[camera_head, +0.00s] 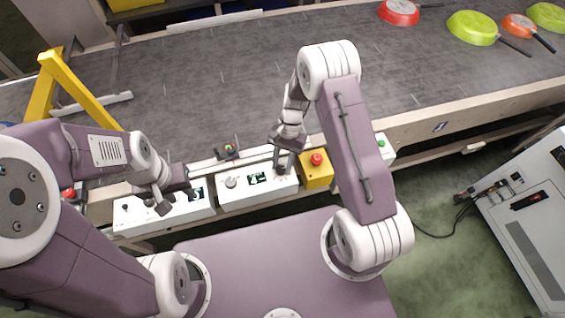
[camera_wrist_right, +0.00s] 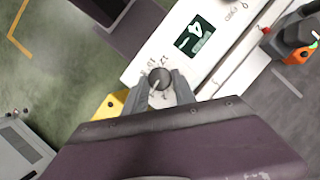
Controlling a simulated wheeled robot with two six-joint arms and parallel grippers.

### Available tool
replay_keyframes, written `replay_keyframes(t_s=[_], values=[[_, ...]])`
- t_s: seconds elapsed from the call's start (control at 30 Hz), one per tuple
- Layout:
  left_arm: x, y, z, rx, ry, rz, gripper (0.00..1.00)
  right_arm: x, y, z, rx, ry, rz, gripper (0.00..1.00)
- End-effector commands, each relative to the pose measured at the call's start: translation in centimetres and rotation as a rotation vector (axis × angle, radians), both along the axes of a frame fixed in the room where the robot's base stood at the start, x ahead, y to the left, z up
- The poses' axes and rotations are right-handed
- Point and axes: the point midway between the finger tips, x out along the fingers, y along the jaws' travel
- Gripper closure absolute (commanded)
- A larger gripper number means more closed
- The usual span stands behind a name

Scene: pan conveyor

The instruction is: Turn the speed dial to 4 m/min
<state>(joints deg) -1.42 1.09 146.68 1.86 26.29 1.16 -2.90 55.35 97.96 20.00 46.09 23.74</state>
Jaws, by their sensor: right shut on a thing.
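The speed dial (camera_wrist_right: 160,78) is a dark round knob with a pale pointer line, on a white control box (camera_head: 233,203) in front of the conveyor. Printed numbers ring it, partly covered by my fingers. My right gripper (camera_head: 282,168) is shut on the dial, one finger on each side, as the right wrist view (camera_wrist_right: 160,86) shows. Beside the dial is a dark green display (camera_wrist_right: 194,38) with a pale digit that looks like a 4, seen rotated. My left gripper (camera_head: 175,197) is open and empty above another white box (camera_head: 140,222).
A yellow box with a red emergency button (camera_head: 317,159) sits right of the dial's box. Another knob (camera_head: 231,182) is left of the display. Behind runs the grey conveyor belt (camera_head: 220,80), with red and green pans (camera_head: 472,28) at the far right. A grey cabinet (camera_head: 525,225) stands right.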

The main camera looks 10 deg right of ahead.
Motion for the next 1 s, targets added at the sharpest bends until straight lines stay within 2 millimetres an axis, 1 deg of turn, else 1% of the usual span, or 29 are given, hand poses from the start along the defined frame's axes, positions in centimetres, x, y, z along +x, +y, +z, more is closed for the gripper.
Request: replay_keyframes(t_s=[0.3,0.7,0.73,0.77,0.8,1.0], values=[[0.0,0.0,0.21,0.0,0.0,0.0,0.64,0.1,0.06,0.1,0.001,-0.002,0.07,1.0],[0.0,0.0,0.21,0.0,0.0,0.0,0.64,0.12,0.07,0.1,0.001,-0.002,0.074,1.0],[0.0,0.0,0.21,0.0,0.0,0.0,0.64,0.12,0.07,0.1,0.001,-0.002,0.073,0.6],[0.0,0.0,0.21,0.0,0.0,0.0,0.64,0.11,0.06,0.1,0.0,-0.001,0.073,0.51],[0.0,0.0,0.21,0.0,0.0,0.0,0.64,0.11,0.07,0.09,0.0,-0.001,0.073,0.46],[0.0,0.0,0.2,0.0,0.0,0.0,0.64,0.08,0.05,0.04,0.0,-0.001,0.073,0.46]])
